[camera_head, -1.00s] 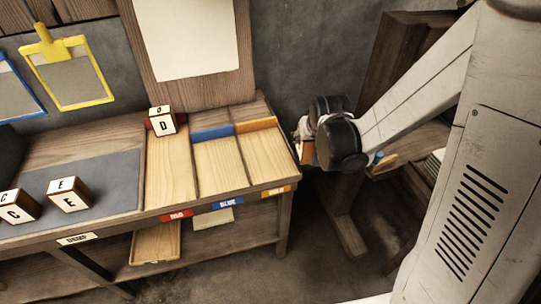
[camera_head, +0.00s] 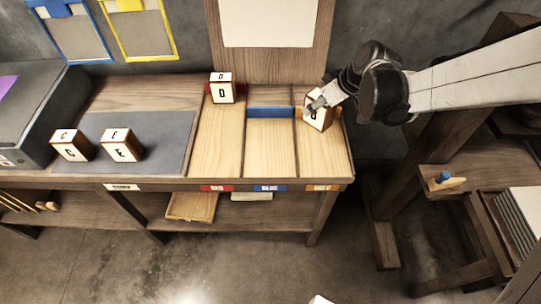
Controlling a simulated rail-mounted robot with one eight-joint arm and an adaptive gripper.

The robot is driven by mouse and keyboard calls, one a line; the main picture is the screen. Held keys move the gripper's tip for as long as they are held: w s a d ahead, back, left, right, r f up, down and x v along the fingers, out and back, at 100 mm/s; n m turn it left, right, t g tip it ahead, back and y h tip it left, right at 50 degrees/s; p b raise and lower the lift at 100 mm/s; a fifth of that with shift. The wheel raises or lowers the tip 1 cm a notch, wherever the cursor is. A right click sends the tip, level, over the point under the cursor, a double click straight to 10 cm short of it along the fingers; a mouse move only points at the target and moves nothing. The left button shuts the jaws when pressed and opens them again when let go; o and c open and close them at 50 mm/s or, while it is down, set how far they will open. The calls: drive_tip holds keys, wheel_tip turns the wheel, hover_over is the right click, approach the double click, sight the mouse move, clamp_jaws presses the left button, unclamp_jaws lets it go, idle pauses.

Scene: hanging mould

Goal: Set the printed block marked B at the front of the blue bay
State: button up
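A wooden block with white printed faces (camera_head: 318,122), its letter partly covered but looking like B, is in my gripper (camera_head: 318,103). The fingers are closed around its upper part. The block is tilted and appears over the back of the gold bay (camera_head: 325,155); its height above the board is hard to tell. The blue bay (camera_head: 271,150) is the middle bay, just left of the held block. It has a blue bar (camera_head: 271,112) at its back and a BLUE label (camera_head: 269,188) at its front edge, and it is empty.
Block D (camera_head: 222,92) stands at the back of the red bay (camera_head: 219,145). Blocks C (camera_head: 71,146) and E (camera_head: 122,146) stand on the grey mat (camera_head: 165,135) at left. Wooden dividers separate the bays. An upright board (camera_head: 270,60) rises behind them.

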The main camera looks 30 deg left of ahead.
drive_tip(key=s+a+r+n+g, duration=0.2)
drive_tip(key=s+a+n, duration=0.2)
drive_tip(key=s+a, duration=0.45)
drive_tip(key=s+a+r+n+g, duration=0.3)
drive_tip(key=s+a+n, duration=0.25)
drive_tip(key=a, duration=0.55)
drive_tip(key=shift+m+h, duration=0.3)
drive_tip(key=shift+m, duration=0.05)
drive_tip(key=shift+s+d+f+b, duration=0.15)
drive_tip(key=shift+d+f, duration=1.7)
drive_tip(key=shift+d, duration=0.05)
drive_tip(key=shift+s+d+f+b, duration=0.2)
drive_tip(key=shift+d+f, duration=1.6)
drive_tip(key=shift+d, duration=0.1)
drive_tip(key=shift+s+d+f+b, duration=0.15)
drive_tip(key=shift+d+f, duration=1.7)
drive_tip(key=shift+d, duration=0.05)
drive_tip(key=shift+f, duration=0.2)
drive_tip(key=o, duration=1.3)
drive_tip(key=shift+c, duration=0.2)
drive_tip(key=shift+r, duration=0.2)
